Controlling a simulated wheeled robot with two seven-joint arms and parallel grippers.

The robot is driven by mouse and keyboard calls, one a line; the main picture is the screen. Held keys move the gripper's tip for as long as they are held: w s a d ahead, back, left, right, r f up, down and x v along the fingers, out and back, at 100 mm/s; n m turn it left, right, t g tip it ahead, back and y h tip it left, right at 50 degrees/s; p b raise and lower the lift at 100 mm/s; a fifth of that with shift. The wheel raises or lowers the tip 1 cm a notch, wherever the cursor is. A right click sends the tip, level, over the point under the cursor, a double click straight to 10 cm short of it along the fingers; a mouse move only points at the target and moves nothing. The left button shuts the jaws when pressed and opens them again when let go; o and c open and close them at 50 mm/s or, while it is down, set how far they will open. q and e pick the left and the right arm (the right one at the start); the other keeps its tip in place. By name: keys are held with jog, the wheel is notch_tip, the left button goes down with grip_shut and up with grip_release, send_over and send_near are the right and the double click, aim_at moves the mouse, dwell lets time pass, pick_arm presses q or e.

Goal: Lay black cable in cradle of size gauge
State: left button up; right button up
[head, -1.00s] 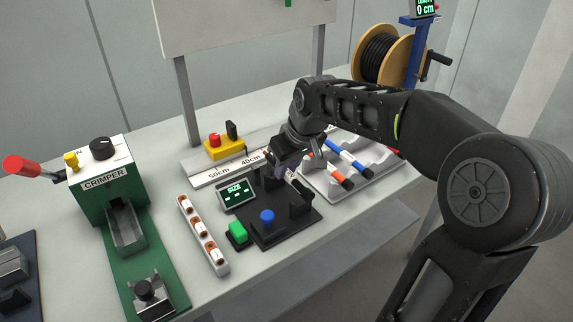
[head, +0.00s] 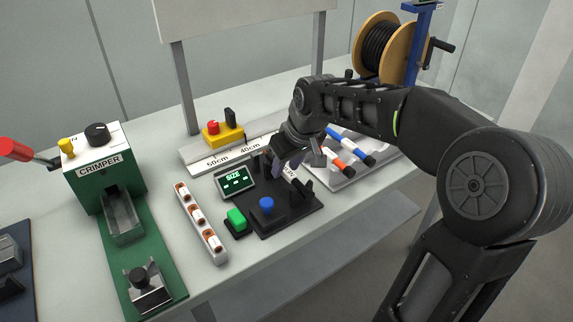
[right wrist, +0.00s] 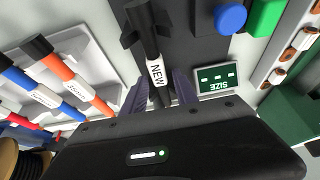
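The size gauge (head: 277,222) is a dark plate with a lit SIZE display (head: 236,182) that shows dashes, a blue button (head: 266,204) and upright cradle posts. The black cable (right wrist: 155,71), a short piece with a white NEW label, lies along the gauge, its far end between the cradle posts (right wrist: 131,35) in the right wrist view. It also shows in the head view (head: 297,184). My right gripper (right wrist: 160,88) is over the gauge, its fingers on either side of the labelled part, seemingly with a gap. My left gripper is not in view.
A pale rack (head: 349,175) with blue, orange and red-banded cables stands right of the gauge. A green button (head: 236,218) and a white strip of connectors (head: 200,222) lie to its left, then the green crimper (head: 105,180). A ruler (head: 208,165) lies behind.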

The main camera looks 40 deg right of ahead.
jog(key=shift+o, duration=0.9)
jog(key=shift+r, duration=0.1)
jog(key=v, duration=0.7)
jog(key=shift+s+r, duration=0.15)
jog(key=shift+r, duration=0.15)
